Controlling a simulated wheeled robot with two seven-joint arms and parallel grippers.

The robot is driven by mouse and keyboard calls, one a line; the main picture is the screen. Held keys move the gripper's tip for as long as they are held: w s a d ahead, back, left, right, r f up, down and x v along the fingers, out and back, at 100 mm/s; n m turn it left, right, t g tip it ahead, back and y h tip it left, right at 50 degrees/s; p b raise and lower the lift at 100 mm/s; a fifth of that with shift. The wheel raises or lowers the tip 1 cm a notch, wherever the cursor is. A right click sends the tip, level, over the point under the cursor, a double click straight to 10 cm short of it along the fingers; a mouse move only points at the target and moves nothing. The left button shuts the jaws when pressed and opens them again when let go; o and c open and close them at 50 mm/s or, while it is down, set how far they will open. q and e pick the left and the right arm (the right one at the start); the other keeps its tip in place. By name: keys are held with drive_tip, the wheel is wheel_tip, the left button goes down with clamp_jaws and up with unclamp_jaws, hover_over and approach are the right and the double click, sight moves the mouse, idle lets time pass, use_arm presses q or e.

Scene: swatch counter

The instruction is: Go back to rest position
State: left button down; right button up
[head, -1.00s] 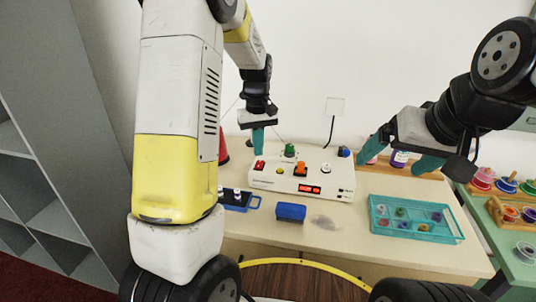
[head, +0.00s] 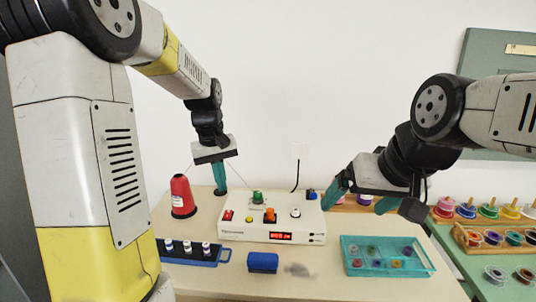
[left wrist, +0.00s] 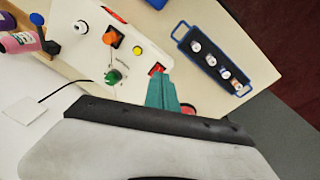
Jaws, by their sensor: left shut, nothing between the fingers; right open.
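My left gripper (head: 220,178) is shut and empty. Its teal fingers hang down above the back left corner of the white control box (head: 232,232), between the box and a red cone (head: 182,195). In the left wrist view its fingers (left wrist: 162,92) point toward the red switch (left wrist: 157,69) of the box; I cannot tell whether they touch anything. My right gripper (head: 362,200) is open and empty, its teal fingers spread apart in the air above the table, right of the box.
A blue rack with vials (head: 178,261), a blue block (head: 263,262) and a teal tray of small pieces (head: 425,262) stand in front of the box. A green side table (head: 462,272) with colored spools is at the right. The front of the beige table (head: 310,288) is mostly clear.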

use_arm(q)
drive_tip(key=s+d+r+m+t, duration=0.1)
drive_tip(key=s+r, duration=0.3)
drive_tip(key=s, duration=0.6)
drive_tip(key=s+d+r+m+t+h, duration=0.1)
drive_tip(key=s+r+m+t, duration=0.3)
drive_tip(key=s, duration=0.6)
